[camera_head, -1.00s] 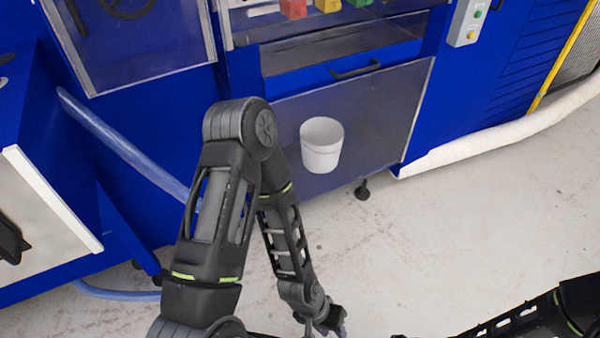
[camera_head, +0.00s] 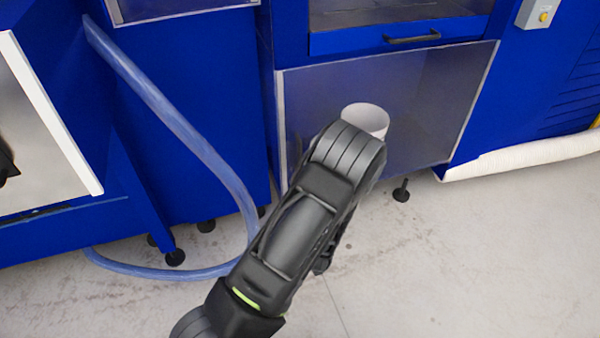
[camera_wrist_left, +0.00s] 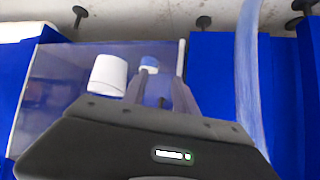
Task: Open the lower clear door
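The lower clear door (camera_head: 440,90) is a see-through panel with a pale frame, low on the blue machine. It looks shut. A black bar handle (camera_head: 412,38) sits on the blue strip above it. A white bucket (camera_head: 368,117) shows at the panel, partly covered by my left arm; I cannot tell whether it is behind the panel. In the left wrist view, the panel (camera_wrist_left: 55,75) and bucket (camera_wrist_left: 107,75) show beyond my left gripper (camera_wrist_left: 157,85). Its fingers are apart, with nothing visibly held. In the head view, my arm mostly hides this gripper. My right gripper is out of view.
A translucent hose (camera_head: 190,135) hangs left of the door and bends along the floor. A white wrapped pipe (camera_head: 530,155) lies at the right. A small blue-and-white item (camera_wrist_left: 149,64) shows between the fingers in the wrist view.

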